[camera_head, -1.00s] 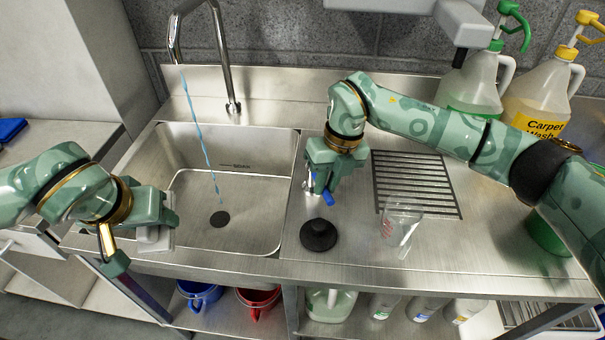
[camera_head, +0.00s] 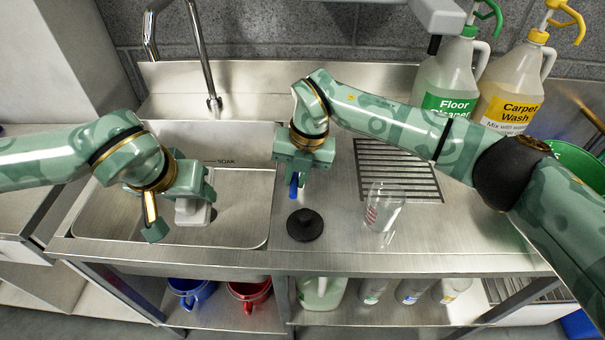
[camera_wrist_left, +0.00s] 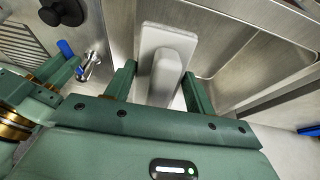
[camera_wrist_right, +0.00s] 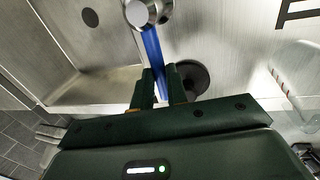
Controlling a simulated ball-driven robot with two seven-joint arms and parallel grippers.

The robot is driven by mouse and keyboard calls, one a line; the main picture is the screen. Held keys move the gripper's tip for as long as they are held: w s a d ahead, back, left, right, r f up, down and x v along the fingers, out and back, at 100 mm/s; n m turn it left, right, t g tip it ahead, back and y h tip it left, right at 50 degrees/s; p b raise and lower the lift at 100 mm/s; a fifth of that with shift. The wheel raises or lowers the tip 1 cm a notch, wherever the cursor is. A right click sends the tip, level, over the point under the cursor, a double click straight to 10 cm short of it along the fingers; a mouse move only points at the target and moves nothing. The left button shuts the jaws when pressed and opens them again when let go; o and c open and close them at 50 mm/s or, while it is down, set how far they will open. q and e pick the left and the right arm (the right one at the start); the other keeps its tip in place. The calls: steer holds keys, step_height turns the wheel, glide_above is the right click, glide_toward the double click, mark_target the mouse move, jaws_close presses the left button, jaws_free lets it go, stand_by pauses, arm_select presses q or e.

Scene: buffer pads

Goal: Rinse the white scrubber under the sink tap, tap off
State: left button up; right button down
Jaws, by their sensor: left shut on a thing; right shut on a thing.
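The white scrubber (camera_head: 193,212) is held by my left gripper (camera_head: 180,208) over the sink basin (camera_head: 240,205). In the left wrist view the scrubber (camera_wrist_left: 168,42) shows as a pale plate with a raised block between the fingers. My right gripper (camera_head: 296,178) is shut on the blue tap lever (camera_head: 294,187), right of the basin. The lever (camera_wrist_right: 151,48) shows in the right wrist view, running from a round metal fitting to the fingers. The tap spout (camera_head: 150,35) arches at the back left. No water stream shows below it.
A black stopper (camera_head: 305,224) lies on the counter below my right gripper. A clear beaker (camera_head: 383,210) stands right of it, by the drain grooves (camera_head: 397,170). Floor cleaner (camera_head: 447,80) and carpet wash (camera_head: 510,85) jugs stand at the back right.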

steer(key=shift+w+r, duration=0.1)
steer(key=c, duration=1.4)
jaws_free()
